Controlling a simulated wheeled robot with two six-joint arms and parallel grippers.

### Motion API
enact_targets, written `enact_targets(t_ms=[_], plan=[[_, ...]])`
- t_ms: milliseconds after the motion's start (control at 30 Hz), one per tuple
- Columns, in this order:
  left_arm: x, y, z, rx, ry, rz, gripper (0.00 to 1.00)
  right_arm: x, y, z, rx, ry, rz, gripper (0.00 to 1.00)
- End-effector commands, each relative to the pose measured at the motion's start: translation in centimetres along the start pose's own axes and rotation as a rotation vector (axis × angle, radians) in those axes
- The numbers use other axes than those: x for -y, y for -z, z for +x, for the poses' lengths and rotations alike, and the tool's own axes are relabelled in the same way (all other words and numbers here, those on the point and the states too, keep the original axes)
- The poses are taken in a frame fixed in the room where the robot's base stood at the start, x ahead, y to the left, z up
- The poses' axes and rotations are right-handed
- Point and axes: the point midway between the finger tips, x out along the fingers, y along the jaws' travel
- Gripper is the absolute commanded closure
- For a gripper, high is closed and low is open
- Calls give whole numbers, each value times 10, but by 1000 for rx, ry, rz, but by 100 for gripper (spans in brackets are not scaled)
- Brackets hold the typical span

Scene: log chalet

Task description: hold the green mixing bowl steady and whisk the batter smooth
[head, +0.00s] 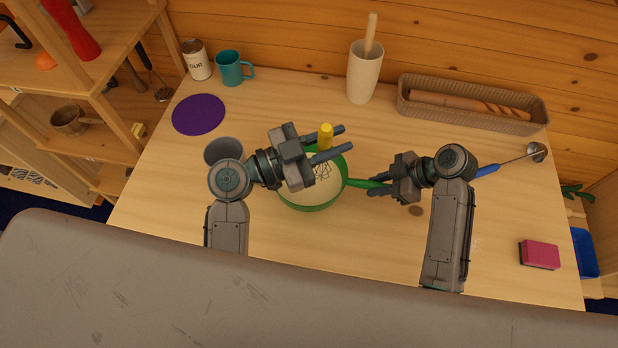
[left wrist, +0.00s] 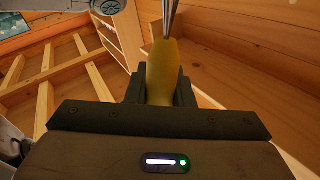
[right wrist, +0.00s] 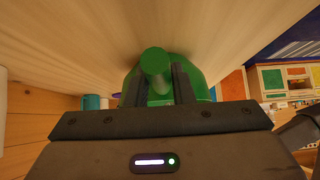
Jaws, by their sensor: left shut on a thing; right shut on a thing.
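The green mixing bowl (head: 312,208) stands on the table with pale batter (head: 299,193) inside. Its green handle (head: 362,183) points right. My right gripper (head: 377,187) is shut on that handle, which also shows between its fingers in the right wrist view (right wrist: 155,63). My left gripper (head: 332,143) is above the bowl, shut on the yellow handle of the whisk (head: 325,132). The yellow handle also shows between the fingers in the left wrist view (left wrist: 162,68). The whisk's wires (head: 322,169) reach down into the bowl. Part of the bowl is hidden by my left gripper.
A purple mat (head: 198,114), a flour can (head: 197,60), a teal mug (head: 233,68), a cream vase (head: 364,75) and a basket (head: 470,121) line the back. A ladle (head: 512,160) and pink sponge (head: 539,254) lie right.

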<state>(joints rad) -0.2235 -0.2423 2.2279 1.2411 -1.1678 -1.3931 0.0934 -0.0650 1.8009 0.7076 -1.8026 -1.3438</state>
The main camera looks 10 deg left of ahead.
Motion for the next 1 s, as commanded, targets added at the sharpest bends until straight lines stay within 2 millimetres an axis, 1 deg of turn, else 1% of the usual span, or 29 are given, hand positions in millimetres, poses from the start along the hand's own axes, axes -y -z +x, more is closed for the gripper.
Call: enact_targets(t_ms=[400,533,700,1000], plan=[[9,36,5,-8,4,4,100,0,0,0,-1,0,0,100],[12,45,6,-8,3,5,100,0,0,0,-1,0,0,100],[13,50,6,-7,4,2,100,0,0,0,0,0,0,100],[13,50,6,-7,4,2,100,0,0,0,0,0,0,100]])
